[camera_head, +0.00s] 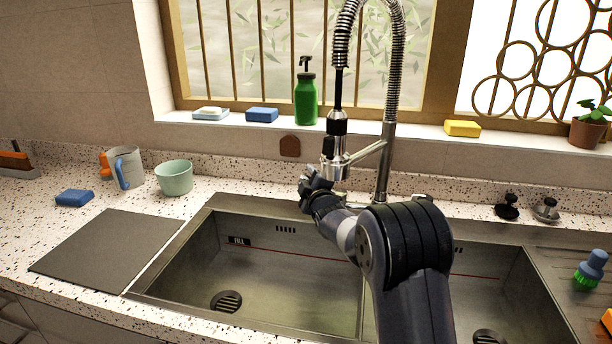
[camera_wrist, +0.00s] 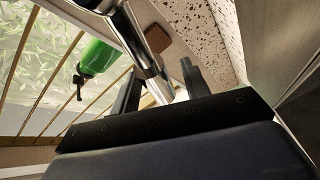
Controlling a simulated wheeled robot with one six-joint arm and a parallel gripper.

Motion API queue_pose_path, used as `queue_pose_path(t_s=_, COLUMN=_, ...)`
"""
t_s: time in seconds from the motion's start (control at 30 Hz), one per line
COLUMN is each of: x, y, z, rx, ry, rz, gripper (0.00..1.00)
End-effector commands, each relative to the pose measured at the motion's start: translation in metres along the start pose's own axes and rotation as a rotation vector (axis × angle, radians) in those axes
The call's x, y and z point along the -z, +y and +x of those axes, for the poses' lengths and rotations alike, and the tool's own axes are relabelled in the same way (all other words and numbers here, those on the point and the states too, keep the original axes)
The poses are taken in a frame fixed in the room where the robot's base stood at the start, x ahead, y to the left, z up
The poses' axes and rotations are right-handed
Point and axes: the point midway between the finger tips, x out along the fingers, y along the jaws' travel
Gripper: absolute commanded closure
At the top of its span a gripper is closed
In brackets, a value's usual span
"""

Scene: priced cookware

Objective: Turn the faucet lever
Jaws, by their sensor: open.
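The tall chrome faucet (camera_head: 383,165) with a coiled spring neck stands behind the double sink. Its black-and-chrome spray head (camera_head: 336,150) hangs down in front. My gripper (camera_head: 316,186) is just below the spray head, over the left basin's back edge. In the wrist view my gripper (camera_wrist: 160,78) is open, with a chrome cylindrical part of the faucet (camera_wrist: 139,45) running between its fingers. I cannot tell whether they touch it.
A green soap bottle (camera_head: 306,100), a blue sponge (camera_head: 262,114) and a yellow sponge (camera_head: 462,128) stand on the sill. Two small knobs, one black (camera_head: 508,206) and one metallic (camera_head: 546,209), sit right.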

Motion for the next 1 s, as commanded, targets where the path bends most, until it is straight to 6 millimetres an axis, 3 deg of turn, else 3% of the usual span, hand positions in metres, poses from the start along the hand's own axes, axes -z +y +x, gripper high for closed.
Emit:
queue_pose_path(t_s=0.2, x=0.001, y=0.000, z=0.014, rx=0.000, ry=0.001, rz=0.000, gripper=0.56)
queue_pose_path(t_s=0.53, x=0.000, y=0.000, z=0.016, rx=0.000, ry=0.000, rz=0.000, gripper=0.56)
queue_pose_path(t_s=1.0, x=0.000, y=0.000, z=0.016, rx=0.000, ry=0.000, rz=0.000, gripper=0.94)
